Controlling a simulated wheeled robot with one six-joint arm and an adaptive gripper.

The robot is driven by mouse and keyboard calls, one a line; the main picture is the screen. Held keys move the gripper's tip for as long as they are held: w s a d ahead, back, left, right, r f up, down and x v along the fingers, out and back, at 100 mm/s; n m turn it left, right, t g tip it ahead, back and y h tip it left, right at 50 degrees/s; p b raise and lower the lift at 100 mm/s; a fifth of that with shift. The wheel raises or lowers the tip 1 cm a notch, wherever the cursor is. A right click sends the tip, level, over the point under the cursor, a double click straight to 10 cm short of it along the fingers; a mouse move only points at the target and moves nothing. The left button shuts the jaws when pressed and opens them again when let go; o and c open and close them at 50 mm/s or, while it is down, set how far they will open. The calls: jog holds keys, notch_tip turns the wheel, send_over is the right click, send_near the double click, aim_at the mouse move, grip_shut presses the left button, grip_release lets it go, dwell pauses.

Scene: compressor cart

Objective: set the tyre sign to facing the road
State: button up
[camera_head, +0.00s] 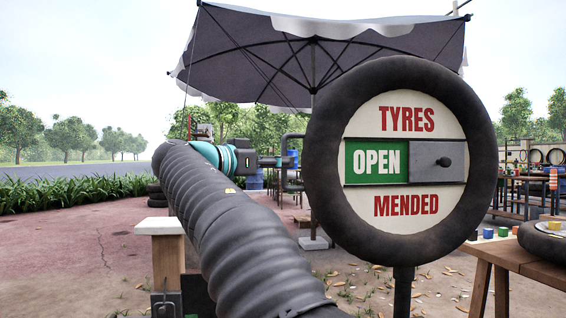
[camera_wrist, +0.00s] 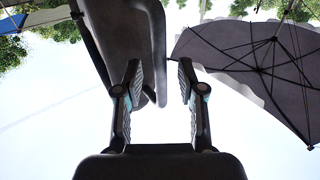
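The tyre sign (camera_head: 330,215) stands on a dark post at the right of the head view. Its cream face reads TYRES and MENDED, with a green OPEN panel and a grey slider with a knob. This face is turned toward my head camera. A dark bent bar (camera_head: 284,146) sticks out from the tyre's left side. My gripper (camera_head: 270,161) is beside this bar; contact is unclear. In the wrist view my gripper (camera_wrist: 160,70) is open, its two fingers apart. A dark curved part (camera_wrist: 157,45) reaches between or behind them.
A road (camera_head: 90,171) runs at the far left behind a green hedge. A grey umbrella (camera_head: 250,58) spreads overhead. A white-topped wooden post (camera_head: 160,226) stands left of my arm. A wooden table (camera_head: 500,255) with a tyre and coloured blocks is at the right. The left ground is clear.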

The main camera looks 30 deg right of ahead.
jog(key=shift+x, duration=1.05)
